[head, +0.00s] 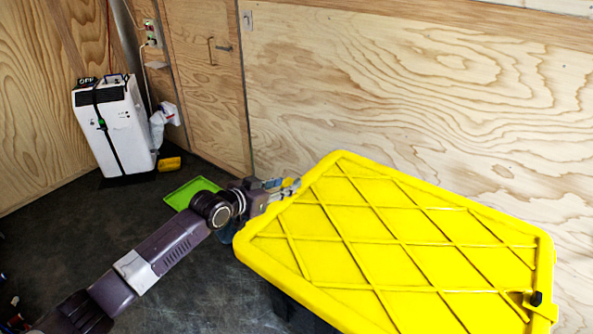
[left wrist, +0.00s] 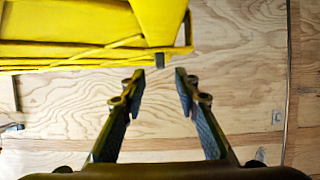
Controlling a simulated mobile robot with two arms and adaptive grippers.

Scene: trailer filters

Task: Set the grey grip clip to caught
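A yellow lid (head: 400,240) with a raised diamond pattern sits on a dark tote. My left gripper (head: 288,187) is at the lid's left rim in the head view. In the left wrist view the left gripper (left wrist: 157,82) is open, with a clear gap between its fingertips. A small dark grey piece (left wrist: 160,60) on the lid's edge, perhaps the grip clip, shows just past the gap; I cannot tell its setting. The yellow lid (left wrist: 70,28) fills the top left there. A black piece (head: 536,298) sits at the lid's right corner. My right gripper is not in view.
A white appliance (head: 115,125) stands by the left wall. A green tray (head: 190,192) and a small yellow item (head: 169,163) lie on the dark floor. A plywood wall (head: 420,100) runs close behind the tote.

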